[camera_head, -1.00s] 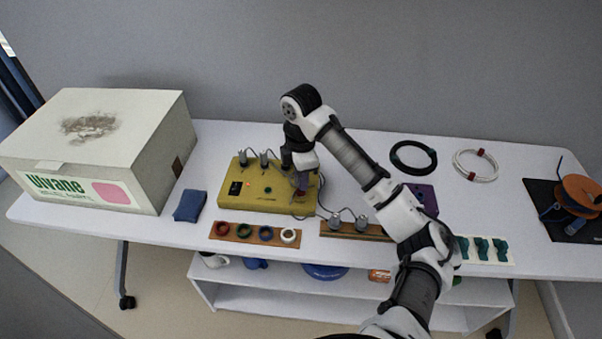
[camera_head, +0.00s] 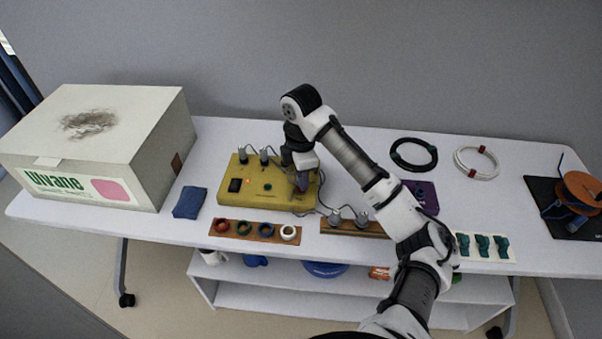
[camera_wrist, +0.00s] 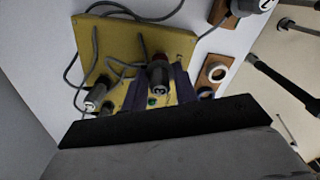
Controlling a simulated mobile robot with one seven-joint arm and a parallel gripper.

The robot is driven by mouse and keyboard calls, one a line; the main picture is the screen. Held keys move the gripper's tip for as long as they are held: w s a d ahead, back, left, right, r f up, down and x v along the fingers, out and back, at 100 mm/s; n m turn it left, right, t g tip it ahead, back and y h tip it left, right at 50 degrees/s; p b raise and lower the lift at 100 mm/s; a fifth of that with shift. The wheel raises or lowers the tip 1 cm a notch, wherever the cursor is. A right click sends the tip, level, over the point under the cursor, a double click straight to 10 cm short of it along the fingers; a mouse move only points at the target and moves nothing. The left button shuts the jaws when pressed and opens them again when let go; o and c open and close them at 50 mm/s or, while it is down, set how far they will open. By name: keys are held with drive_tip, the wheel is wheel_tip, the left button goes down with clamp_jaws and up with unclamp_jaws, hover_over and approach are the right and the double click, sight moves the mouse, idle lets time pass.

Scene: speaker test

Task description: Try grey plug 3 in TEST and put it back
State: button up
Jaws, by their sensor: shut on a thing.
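The yellow test box (camera_head: 225,197) lies on the table with a black switch, a small orange light and a green button on top. My gripper (camera_head: 301,186) is at the box's right end, pointing down. In the wrist view my gripper's dark purple fingers (camera_wrist: 160,88) are shut on a grey plug (camera_wrist: 158,72). A red ring shows behind this plug at the box; whether the plug is fully seated I cannot tell. Its number is not readable. Two other grey plugs (camera_head: 243,157) (camera_head: 264,157) stand at the box's back left with cables.
A wooden rack (camera_head: 350,230) holds two grey plugs in front of the box's right end. A strip of coloured rings (camera_head: 257,238) lies in front of the box. A blue cloth (camera_head: 189,202) and a large carton (camera_head: 100,130) are left. Cables loop around the box.

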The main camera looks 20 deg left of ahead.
drive_tip(key=shift+f, duration=0.4)
drive_tip(key=o, duration=1.1)
drive_tip(key=shift+c, duration=0.2)
drive_tip(key=shift+r, duration=0.1)
drive_tip(key=shift+r+p, duration=3.75)
